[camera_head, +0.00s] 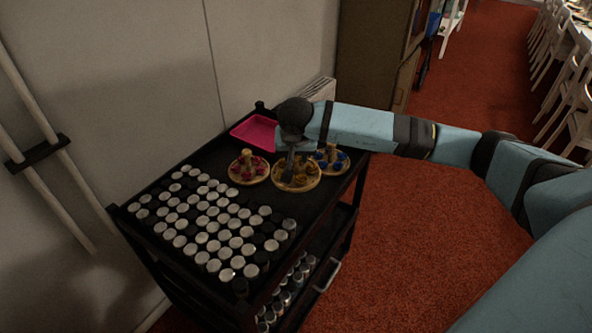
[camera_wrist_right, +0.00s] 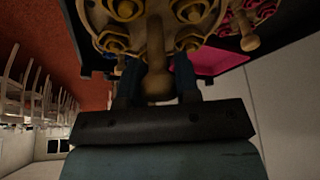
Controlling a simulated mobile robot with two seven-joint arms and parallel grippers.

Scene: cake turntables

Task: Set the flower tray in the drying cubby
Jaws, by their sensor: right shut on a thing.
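Three round wooden flower trays with central knobs stand at the far end of a black cart (camera_head: 193,270). One tray has pink-red flowers (camera_head: 237,176), one has yellow flowers (camera_head: 306,184) and one has blue flowers (camera_head: 343,164). My right gripper (camera_head: 289,170) points down over the middle, yellow-flower tray and is shut on its knob. In the right wrist view the knob (camera_wrist_right: 156,60) sits between the two fingers, with yellow flowers around it. I cannot tell whether this tray touches the cart top. I cannot clearly make out a drying cubby. My left gripper is out of view.
A bright pink tray (camera_head: 255,134) lies behind the flower trays. Many silver-topped and black-topped small jars (camera_head: 213,227) fill the cart's near part, with more on a lower shelf. A wall (camera_head: 150,70) stands left, a brown cabinet (camera_head: 368,45) behind. Red carpet (camera_head: 440,240) lies open to the right.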

